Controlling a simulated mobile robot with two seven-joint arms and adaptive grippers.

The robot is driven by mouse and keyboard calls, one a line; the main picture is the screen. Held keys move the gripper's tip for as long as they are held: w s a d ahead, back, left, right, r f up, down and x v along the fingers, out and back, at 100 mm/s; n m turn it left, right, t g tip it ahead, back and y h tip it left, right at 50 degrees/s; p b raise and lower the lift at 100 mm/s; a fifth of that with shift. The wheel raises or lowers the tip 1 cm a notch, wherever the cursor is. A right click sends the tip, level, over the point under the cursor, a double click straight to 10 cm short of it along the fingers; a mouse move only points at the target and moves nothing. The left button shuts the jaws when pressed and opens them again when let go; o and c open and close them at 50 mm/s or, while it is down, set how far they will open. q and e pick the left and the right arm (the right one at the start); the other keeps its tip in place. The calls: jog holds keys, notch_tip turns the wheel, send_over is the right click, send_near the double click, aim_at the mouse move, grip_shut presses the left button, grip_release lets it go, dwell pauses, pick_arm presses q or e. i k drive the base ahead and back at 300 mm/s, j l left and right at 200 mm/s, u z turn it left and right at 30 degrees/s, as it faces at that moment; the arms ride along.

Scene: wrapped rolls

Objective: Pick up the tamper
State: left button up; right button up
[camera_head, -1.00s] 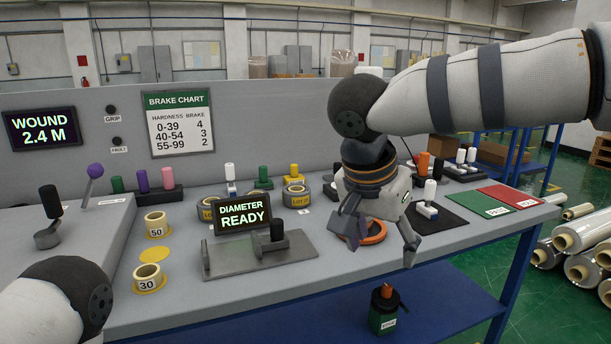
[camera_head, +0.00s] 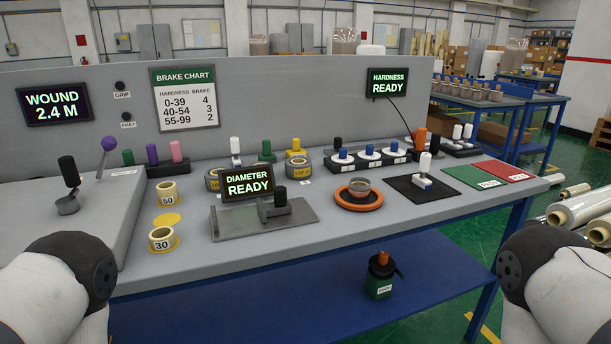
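No label in view names the tamper, so I cannot tell for certain which handled tool it is. A tool with a white upright handle and a blue-and-white base (camera_head: 424,170) stands on a black mat (camera_head: 401,189) at the right of the bench. To its left, a small grey cup (camera_head: 359,187) sits in an orange ring (camera_head: 346,199). Behind, an orange-handled tool (camera_head: 421,137) and a black-handled one (camera_head: 435,145) stand upright. Both my grippers are outside the picture; only parts of my arms show at the lower left and lower right.
A black rack (camera_head: 362,164) holds several white-and-blue discs. A green pad (camera_head: 474,178) and a red pad (camera_head: 506,171) lie at the right end. A diameter gauge (camera_head: 262,222) stands mid-bench. Yellow rolls marked 50 (camera_head: 167,194) and 30 (camera_head: 162,239) stand at left.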

aim_at(435, 153)
jog(key=l+u, duration=0.25)
jog(key=l, duration=0.25)
jog(key=i+l+u, duration=0.2)
jog(key=l, duration=0.35)
jog(key=k+l+u, duration=0.25)
jog(key=l, duration=0.25)
jog(key=l+u, duration=0.2)
jog(key=l, duration=0.35)
jog(key=l+u, duration=0.25)
jog(key=l, duration=0.3)
jog(key=k+l+u, duration=0.25)
jog(key=l, duration=0.2)
